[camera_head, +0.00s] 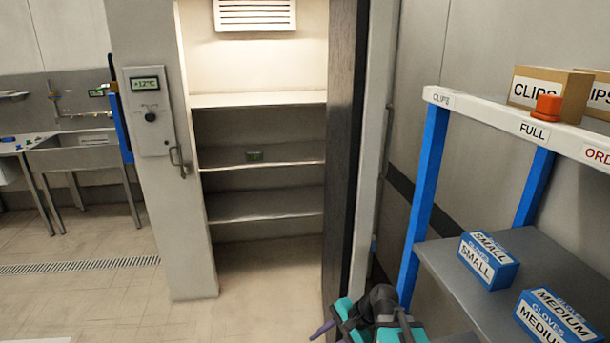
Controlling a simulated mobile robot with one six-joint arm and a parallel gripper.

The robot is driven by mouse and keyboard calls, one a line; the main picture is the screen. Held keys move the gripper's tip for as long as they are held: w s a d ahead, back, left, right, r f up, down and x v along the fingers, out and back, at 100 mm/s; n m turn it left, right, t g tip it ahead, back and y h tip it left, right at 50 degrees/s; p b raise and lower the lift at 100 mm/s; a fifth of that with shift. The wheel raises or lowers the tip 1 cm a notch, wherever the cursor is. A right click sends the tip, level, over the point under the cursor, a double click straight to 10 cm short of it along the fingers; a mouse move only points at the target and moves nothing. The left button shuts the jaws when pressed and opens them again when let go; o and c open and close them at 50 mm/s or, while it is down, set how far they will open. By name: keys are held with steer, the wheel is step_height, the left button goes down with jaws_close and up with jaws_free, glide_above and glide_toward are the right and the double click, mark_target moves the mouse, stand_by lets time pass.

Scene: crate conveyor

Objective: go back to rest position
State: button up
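A teal and dark grey jointed shape (376,316), which looks like part of my folded arm, shows at the bottom edge, right of the middle. It is cut off by the frame. I cannot make out the fingertips clearly, nor whether they are apart or together. Nothing held can be seen.
A blue-legged rack (424,190) with glove boxes (488,260) is close at right. A sink (75,152) is at left.

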steer(key=s+d+f+n+g+h+b, duration=0.25)
steer(key=s+f, duration=0.35)
steer(key=f, duration=0.5)
steer(key=s+d+f+n+g+h+b, duration=0.1)
steer(key=s+d+f+n, duration=0.15)
steer(key=s+f, duration=0.6)
steer(key=s+d+f+n+g+h+b, duration=0.1)
steer(key=s+d+f+n+h, duration=0.1)
steer(key=s+f, duration=0.5)
steer(key=s+d+f+n+g+h+b, duration=0.1)
steer(key=s+d+f+n+g+b, duration=0.1)
steer(key=s+d+f, duration=0.3)
steer(key=s+f+n, duration=0.1)
steer(key=s+f, duration=0.2)
steer(key=f, duration=0.3)
steer(key=shift+s+d+n+h, duration=0.15)
steer(key=shift+d+n+h, duration=0.2)
steer(key=shift+n, duration=0.05)
